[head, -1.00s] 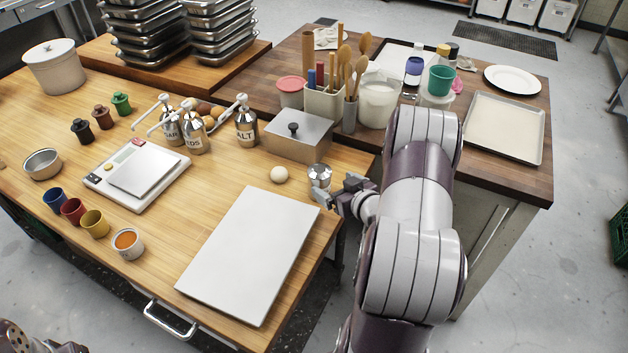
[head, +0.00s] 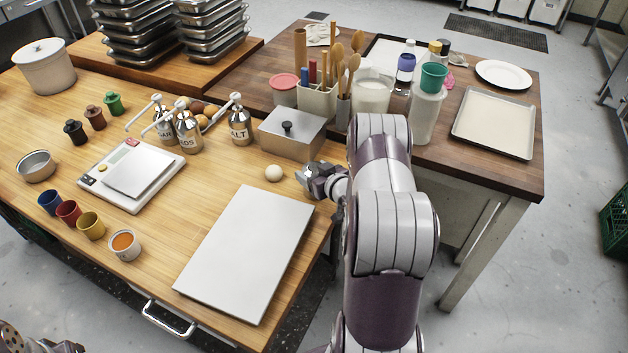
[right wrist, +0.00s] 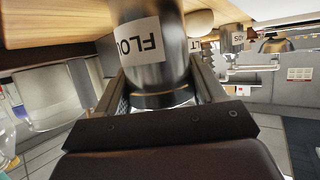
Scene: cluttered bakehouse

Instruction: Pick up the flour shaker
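The flour shaker (right wrist: 152,55) is a shiny metal cylinder with a white label reading "FLOU". In the right wrist view it is between the two fingers of my right gripper (right wrist: 157,82). The fingers lie along both its sides, and I cannot tell whether they press on it. In the head view my right gripper (head: 316,180) is at the right edge of the wooden table and hides the shaker. My left gripper is not clearly in view; only a part of my left side shows in the lower left corner.
A white egg-like ball (head: 273,173) lies just left of the right gripper, with a lidded metal box (head: 291,135) behind. A white board (head: 245,255) lies in front. Pump bottles (head: 187,132) and a scale (head: 131,175) stand further left. A utensil holder (head: 318,101) stands behind.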

